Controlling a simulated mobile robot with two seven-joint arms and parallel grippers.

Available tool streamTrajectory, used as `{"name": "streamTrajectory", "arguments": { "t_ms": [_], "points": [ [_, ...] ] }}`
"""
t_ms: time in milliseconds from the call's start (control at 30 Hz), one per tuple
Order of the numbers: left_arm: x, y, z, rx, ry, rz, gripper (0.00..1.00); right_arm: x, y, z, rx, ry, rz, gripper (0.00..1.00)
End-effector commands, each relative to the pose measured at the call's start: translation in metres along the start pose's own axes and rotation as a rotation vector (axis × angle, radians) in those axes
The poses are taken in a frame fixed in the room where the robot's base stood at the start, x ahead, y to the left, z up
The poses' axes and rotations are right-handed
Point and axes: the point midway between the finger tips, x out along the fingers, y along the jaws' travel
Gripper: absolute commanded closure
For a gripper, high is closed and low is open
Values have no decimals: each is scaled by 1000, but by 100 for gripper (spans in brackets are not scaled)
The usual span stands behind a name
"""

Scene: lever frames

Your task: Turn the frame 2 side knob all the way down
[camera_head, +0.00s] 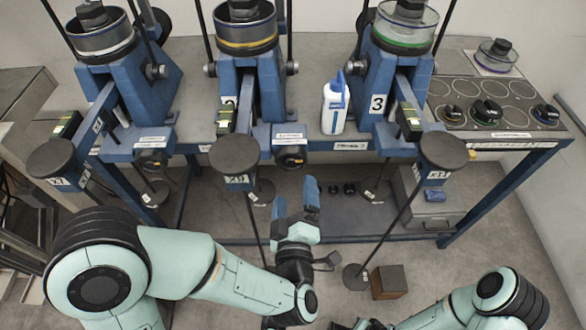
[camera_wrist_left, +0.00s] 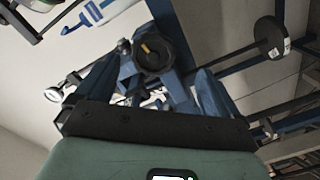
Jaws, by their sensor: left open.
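Frame 2 (camera_head: 262,88) is the middle blue lever frame on the bench. A black round knob (camera_head: 291,158) with an orange mark sits at its front right, below a small label. In the left wrist view a black knob with an orange mark (camera_wrist_left: 153,52) shows beyond the fingers and between them. My left gripper (camera_head: 297,205) is open and empty, below and in front of this knob, apart from it. Its two blue fingers also show in the left wrist view (camera_wrist_left: 153,90). My right gripper (camera_head: 362,325) is barely in view at the bottom edge; its fingers are unclear.
Frame 3 (camera_head: 386,85) and a white-and-blue bottle (camera_head: 335,108) stand to the right. Another blue frame (camera_head: 125,80) stands to the left. Long levers with round black pads (camera_head: 235,155) jut forward. A brown box (camera_head: 389,282) is on the floor.

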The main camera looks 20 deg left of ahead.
Motion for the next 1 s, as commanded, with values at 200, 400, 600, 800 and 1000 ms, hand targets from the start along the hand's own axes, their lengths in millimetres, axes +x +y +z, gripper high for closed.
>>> {"name": "streamTrajectory", "arguments": {
  "t_ms": [200,400,600,800,1000],
  "points": [
    [2,8,-12,-34,50,16,4,2,0,-2,-1,8,-1,100],
    [28,8,-14,-32,50,15,4,-2,-2,3,-2,-9,-2,100],
    [58,8,-15,-30,49,14,4,-6,-3,9,-3,-26,-3,100],
    [89,9,-16,-30,49,14,4,-11,-5,16,-5,-47,-4,100],
    [91,9,-15,-29,45,16,56,-11,-5,17,-5,-50,-4,100]
  ]
}}
